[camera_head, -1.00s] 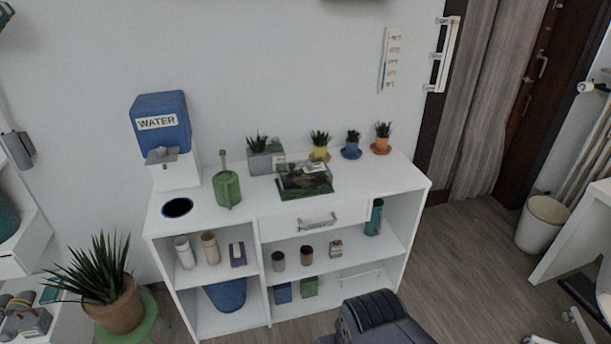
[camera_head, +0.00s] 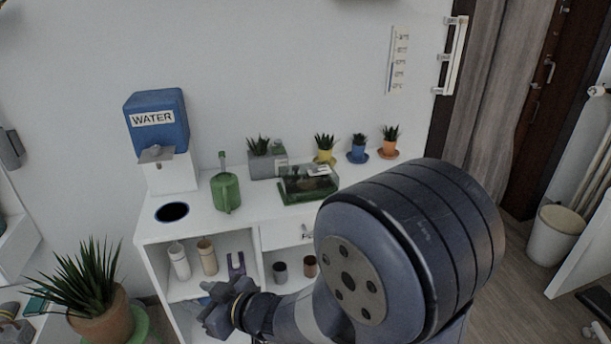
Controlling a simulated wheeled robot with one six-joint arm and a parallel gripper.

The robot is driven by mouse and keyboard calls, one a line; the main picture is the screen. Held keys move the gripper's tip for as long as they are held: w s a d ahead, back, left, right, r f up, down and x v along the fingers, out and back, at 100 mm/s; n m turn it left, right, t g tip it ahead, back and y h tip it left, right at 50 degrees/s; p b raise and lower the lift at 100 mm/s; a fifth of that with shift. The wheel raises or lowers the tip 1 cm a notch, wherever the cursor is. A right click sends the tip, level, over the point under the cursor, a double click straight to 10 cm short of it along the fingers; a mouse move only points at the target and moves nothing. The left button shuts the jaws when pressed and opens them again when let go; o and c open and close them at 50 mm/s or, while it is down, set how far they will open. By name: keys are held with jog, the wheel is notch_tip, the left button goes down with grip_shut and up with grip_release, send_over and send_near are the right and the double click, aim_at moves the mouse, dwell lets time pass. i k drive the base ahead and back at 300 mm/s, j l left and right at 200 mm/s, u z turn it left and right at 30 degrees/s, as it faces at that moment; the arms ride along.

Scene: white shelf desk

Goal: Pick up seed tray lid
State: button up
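The seed tray (camera_head: 298,197) is a low green box on the white desk top, right of the middle. Its clear, dark-looking lid (camera_head: 312,180) covers it, with a pale label near its upper edge. My gripper (camera_head: 208,311) is low in the picture, in front of the shelf's left compartment, well below and left of the tray. It is seen small and dark from behind, so I cannot tell whether its fingers are apart. My large arm joint fills the lower right and hides the desk's right part.
On the desk stand a blue water dispenser (camera_head: 158,130), a green watering can (camera_head: 226,188), a grey planter (camera_head: 266,165) behind the tray, and small potted plants in yellow (camera_head: 325,156), blue (camera_head: 358,153) and orange (camera_head: 389,148). A large potted plant (camera_head: 100,318) stands lower left.

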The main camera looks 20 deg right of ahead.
aim_at(297, 182)
jog(key=i+j+z, duration=0.15)
jog(key=i, duration=0.45)
jog(key=i+j+z, duration=0.1)
jog(key=i, duration=0.5)
jog(key=z, duration=1.4)
